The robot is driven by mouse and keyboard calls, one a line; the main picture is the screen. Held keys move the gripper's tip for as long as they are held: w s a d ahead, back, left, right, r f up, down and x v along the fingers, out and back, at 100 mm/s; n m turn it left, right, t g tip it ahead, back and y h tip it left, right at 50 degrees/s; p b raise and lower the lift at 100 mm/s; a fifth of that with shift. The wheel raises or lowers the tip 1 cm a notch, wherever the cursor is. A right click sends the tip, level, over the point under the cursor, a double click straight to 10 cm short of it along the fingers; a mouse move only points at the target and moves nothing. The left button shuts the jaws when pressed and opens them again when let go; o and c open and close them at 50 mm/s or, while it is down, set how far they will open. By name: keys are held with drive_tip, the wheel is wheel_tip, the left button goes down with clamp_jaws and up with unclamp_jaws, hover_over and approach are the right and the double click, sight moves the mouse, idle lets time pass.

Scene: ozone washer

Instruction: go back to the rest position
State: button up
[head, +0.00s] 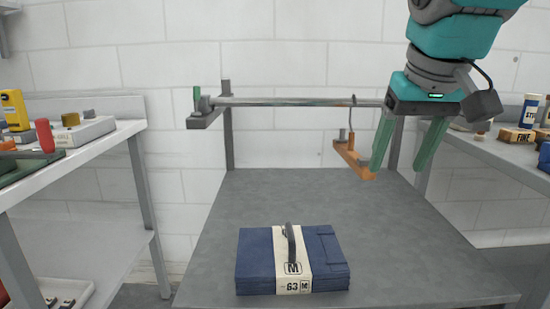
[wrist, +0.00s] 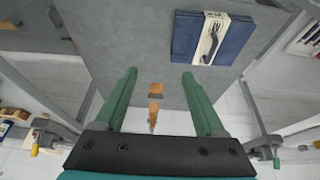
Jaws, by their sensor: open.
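My gripper (head: 398,172) hangs at the upper right of the head view, with its two green fingers spread apart and pointing down. It holds nothing. In the wrist view my gripper (wrist: 160,76) also shows open. An orange hanger (head: 352,158) hangs by a hook from the metal rail (head: 290,101), just left of my fingers in the head view. It appears between the fingers in the wrist view (wrist: 155,92), but I see no contact. A folded blue garment pack (head: 256,262) with a cream band lies on the grey table below.
The grey table (head: 240,205) is bare around the pack. A side bench (head: 115,138) with a yellow item (head: 14,110) and a red item (head: 45,135) stands at left. A bench at right carries a blue can (head: 530,110) and a box marked FINE (head: 515,136).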

drive_tip(key=s+a+f+n+g, duration=0.1)
drive_tip(key=s+f+g, duration=0.15)
drive_tip(key=f, duration=0.65)
drive_tip(key=s+a+f+g, duration=0.1)
drive_tip(key=s+a+f, duration=0.15)
drive_tip(key=f, duration=0.65)
drive_tip(key=s+f+g, duration=0.1)
drive_tip(key=s+f, duration=0.6)
drive_tip(key=f, duration=0.2)
drive_tip(key=s+f+m+g, duration=0.1)
drive_tip(key=s+f+g, duration=0.1)
drive_tip(key=s+f, duration=0.5)
wheel_tip(320, 180, down, 3)
drive_tip(key=shift+s+d+r, duration=0.1)
drive_tip(key=shift+s+d, duration=0.15)
drive_tip(key=shift+d, duration=0.05)
